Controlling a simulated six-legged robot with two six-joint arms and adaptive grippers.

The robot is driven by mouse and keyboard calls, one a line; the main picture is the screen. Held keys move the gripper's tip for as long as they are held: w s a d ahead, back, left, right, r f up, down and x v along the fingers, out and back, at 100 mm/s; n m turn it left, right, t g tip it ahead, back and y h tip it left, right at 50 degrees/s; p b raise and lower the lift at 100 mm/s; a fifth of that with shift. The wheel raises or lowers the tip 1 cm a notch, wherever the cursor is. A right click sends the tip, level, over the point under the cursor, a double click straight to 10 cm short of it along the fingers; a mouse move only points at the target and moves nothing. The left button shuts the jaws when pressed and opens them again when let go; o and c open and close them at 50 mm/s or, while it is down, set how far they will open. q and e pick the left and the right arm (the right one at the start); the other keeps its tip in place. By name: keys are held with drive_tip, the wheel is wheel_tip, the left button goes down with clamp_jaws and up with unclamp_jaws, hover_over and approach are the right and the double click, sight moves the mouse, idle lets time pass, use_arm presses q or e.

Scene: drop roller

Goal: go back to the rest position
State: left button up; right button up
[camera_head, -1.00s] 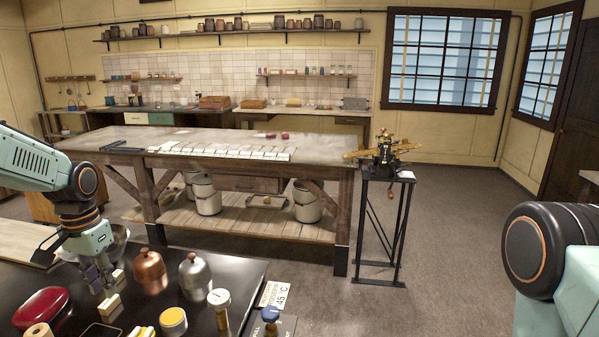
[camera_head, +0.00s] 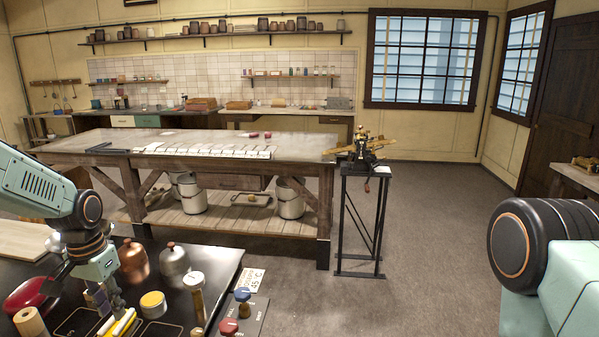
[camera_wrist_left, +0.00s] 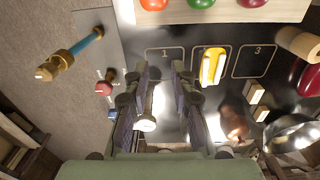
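My left gripper (camera_head: 112,302) hangs over the dark table at the lower left of the head view. In the left wrist view its two fingers (camera_wrist_left: 162,85) are apart, with nothing held between them. A white-capped post (camera_wrist_left: 146,122) shows between the fingers, below them; I cannot tell the gap in height. It looks like the white-topped post (camera_head: 195,295) right of the gripper in the head view. A yellow piece (camera_wrist_left: 212,66) lies in the slot beside slot 1, apart from the fingers. My right arm shows at the right edge, but its gripper is out of view.
The dark table (camera_head: 62,274) also holds a copper vessel (camera_head: 133,262), a metal vessel (camera_head: 174,264), a yellow-lidded tin (camera_head: 153,304) and a tan roll (camera_head: 30,322). A blue knob (camera_head: 243,294) and red knob (camera_head: 229,327) stand on a panel. Open floor (camera_head: 420,250) lies right.

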use_arm(q)
drive_tip(key=s+d+f+h, duration=0.1)
drive_tip(key=s+d+f, duration=0.5)
drive_tip(key=f, duration=0.2)
drive_tip(key=s+d+f, duration=0.6)
drive_tip(key=d+f, duration=0.1)
drive_tip(key=f, duration=0.2)
drive_tip(key=s+d+f+n+y, duration=0.1)
drive_tip(key=s+d+f, duration=0.1)
drive_tip(key=s, duration=0.9)
drive_tip(key=s+d+f+n, duration=0.1)
drive_tip(key=s+d, duration=0.1)
drive_tip(key=s, duration=0.8)
wheel_tip(320, 180, down, 25)
drive_tip(key=b, duration=2.5)
drive_tip(key=shift+s+d, duration=0.2)
drive_tip(key=shift+s, duration=0.05)
use_arm(e)
wheel_tip(320, 180, down, 25)
drive_tip(key=shift+w+a, duration=0.2)
drive_tip(key=shift+a, duration=0.1)
use_arm(q)
drive_tip(key=shift+f, duration=0.1)
